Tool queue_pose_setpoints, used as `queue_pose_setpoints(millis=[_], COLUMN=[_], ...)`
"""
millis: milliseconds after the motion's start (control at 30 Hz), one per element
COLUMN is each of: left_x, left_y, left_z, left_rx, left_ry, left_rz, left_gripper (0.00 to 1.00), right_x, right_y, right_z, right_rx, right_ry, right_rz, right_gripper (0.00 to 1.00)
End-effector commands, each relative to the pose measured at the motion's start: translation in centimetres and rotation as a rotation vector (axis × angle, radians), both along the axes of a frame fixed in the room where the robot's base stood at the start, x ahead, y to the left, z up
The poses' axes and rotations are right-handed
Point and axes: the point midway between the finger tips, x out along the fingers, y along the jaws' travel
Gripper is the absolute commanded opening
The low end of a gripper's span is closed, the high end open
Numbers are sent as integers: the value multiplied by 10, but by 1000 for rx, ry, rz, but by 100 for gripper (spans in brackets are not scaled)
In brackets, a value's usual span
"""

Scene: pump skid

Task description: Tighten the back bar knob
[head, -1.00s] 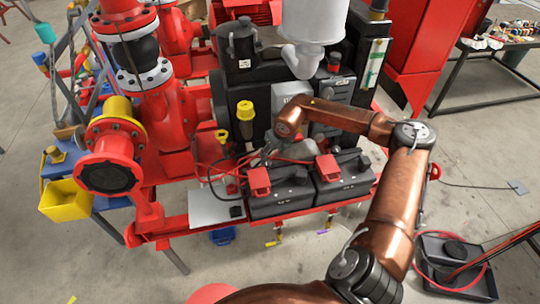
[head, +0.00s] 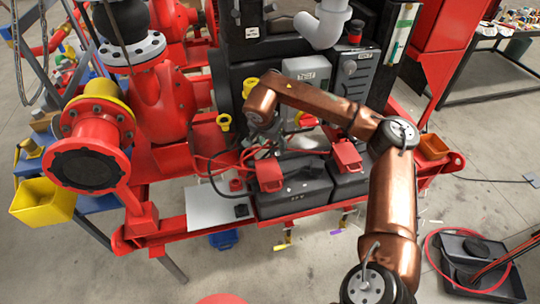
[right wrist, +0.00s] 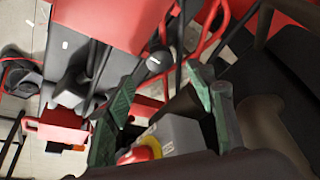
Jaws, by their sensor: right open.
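My right gripper (head: 262,150) is open over the back of the left battery (head: 290,192), near the red cables. In the right wrist view, its green-padded fingers (right wrist: 163,92) stand apart with nothing visibly gripped. A small dark round knob with a pale mark (right wrist: 156,62) shows just beyond the gap between them, apart from the pads as far as I can tell. It looks like a bar knob, but I cannot tell for certain that it is the back one. The gripper and cables hide that spot in the head view. My left gripper is not in view.
Red terminal covers (head: 268,172) and red cables (head: 205,165) crowd the batteries. A grey box (right wrist: 180,135) with a red-and-yellow button (right wrist: 140,153) sits close to the fingers. A flat grey plate (head: 215,208) lies left of the batteries.

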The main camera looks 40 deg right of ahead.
Motion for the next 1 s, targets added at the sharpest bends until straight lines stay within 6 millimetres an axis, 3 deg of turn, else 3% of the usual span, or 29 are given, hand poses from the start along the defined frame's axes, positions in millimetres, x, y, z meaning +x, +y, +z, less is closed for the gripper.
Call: queue_pose_setpoints(millis=[233, 633, 1000], left_x=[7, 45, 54], left_y=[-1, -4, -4], left_z=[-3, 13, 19], left_rx=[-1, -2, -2], left_ry=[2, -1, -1], left_rz=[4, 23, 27], left_gripper=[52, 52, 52], right_x=[2, 11, 13], right_y=[-3, -22, -27], right_z=[-10, -64, -72], right_rx=[-26, -25, -26], right_ry=[42, 40, 38], right_rz=[78, 77, 77], right_gripper=[50, 50, 50])
